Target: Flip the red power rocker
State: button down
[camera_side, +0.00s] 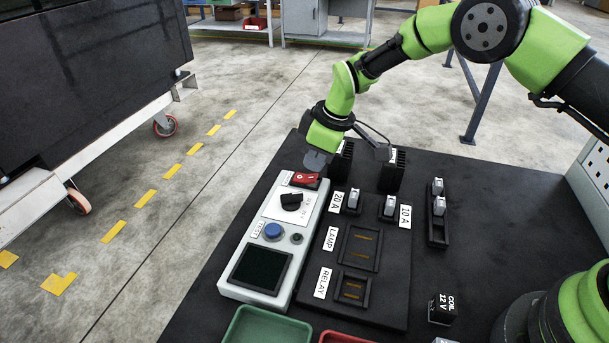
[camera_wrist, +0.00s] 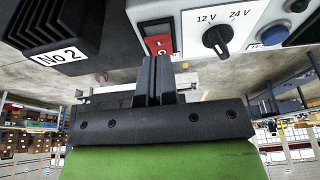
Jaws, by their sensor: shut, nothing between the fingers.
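The red power rocker (camera_side: 305,179) sits at the far end of the light grey control panel (camera_side: 237,288) in the side view. It also shows in the wrist view (camera_wrist: 158,44), just past my fingertips. My gripper (camera_wrist: 155,62) is shut and empty, its two dark fingers pressed together. In the side view my gripper (camera_side: 315,163) is right at the rocker's far end. The fingertips overlap the rocker's lower edge in the wrist view; I cannot tell whether they touch it.
A black 12 V/24 V knob (camera_side: 291,202), a blue button (camera_side: 273,231) and a dark screen (camera_side: 261,267) are on the panel. A black finned block (camera_wrist: 57,32) labelled No 2 stands close beside my gripper. Fuse holders and sockets lie right; a green tray (camera_side: 266,327) is in front.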

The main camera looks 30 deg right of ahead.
aim_at(316, 176)
jog(key=shift+f, duration=1.15)
jog(key=shift+r, duration=3.5)
jog(key=shift+r, duration=0.3)
jog(key=s+d+r+m+t, duration=0.1)
jog(key=s+d+r+m, duration=0.2)
jog(key=s+r, duration=0.45)
jog(key=s+d+r+m+t, duration=0.25)
jog(key=s+r+m, duration=0.2)
jog(key=r, duration=0.65)
jog(key=s+d+m, duration=0.2)
jog(key=s, duration=0.7)
jog(key=s+d+m+t, duration=0.1)
jog(key=s+d+m, duration=0.1)
jog(key=s, duration=0.7)
jog(key=shift+r+m, duration=0.2)
jog(key=shift+m, duration=0.65)
